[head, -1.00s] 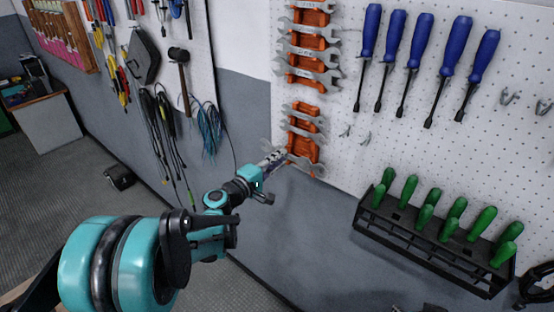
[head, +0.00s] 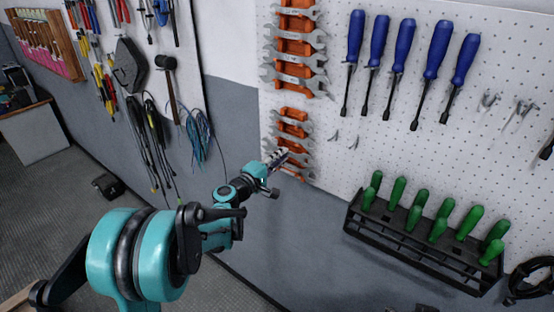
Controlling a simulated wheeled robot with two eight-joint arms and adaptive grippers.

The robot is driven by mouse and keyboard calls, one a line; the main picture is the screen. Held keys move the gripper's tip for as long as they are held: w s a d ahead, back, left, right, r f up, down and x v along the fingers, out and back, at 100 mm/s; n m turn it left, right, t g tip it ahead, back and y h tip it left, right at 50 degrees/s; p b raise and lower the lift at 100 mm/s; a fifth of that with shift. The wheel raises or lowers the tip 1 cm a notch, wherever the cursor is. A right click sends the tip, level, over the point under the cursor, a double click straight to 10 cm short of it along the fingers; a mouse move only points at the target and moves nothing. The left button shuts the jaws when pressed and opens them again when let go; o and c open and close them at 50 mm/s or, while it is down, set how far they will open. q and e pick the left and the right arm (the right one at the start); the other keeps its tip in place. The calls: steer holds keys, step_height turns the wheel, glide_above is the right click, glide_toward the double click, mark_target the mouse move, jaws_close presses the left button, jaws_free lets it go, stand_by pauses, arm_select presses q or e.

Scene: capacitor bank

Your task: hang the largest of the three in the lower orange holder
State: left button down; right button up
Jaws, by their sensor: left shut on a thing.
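The lower orange holder (head: 290,114) is on the white pegboard and carries several grey open-end wrenches (head: 298,131) stacked one above another. My left gripper (head: 280,158) is at the holder's lower part and overlaps it in the view. It is shut on a wrench (head: 296,172) at the bottom of the stack, partly hidden by the gripper. I cannot tell whether this wrench rests on the holder or is just in front of it. My right gripper is not in view.
The upper orange holder (head: 293,21) carries several larger wrenches above. Blue screwdrivers (head: 397,60) hang to the right, and a black rack (head: 400,245) of green-handled tools is below them. Small empty hooks (head: 344,141) sit beside the lower holder. A hammer (head: 169,90) and cables hang left.

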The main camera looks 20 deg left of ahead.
arm_select(q)
steer(key=shift+w+d+f+b, duration=0.25)
steer(key=shift+w+f+b, duration=0.1)
steer(key=shift+w+b, duration=0.2)
steer(key=shift+w+d+f+b, duration=0.2)
steer(key=shift+w+f+b, duration=0.2)
steer(key=shift+w, duration=0.2)
steer(key=c, duration=1.4)
jaws_free()
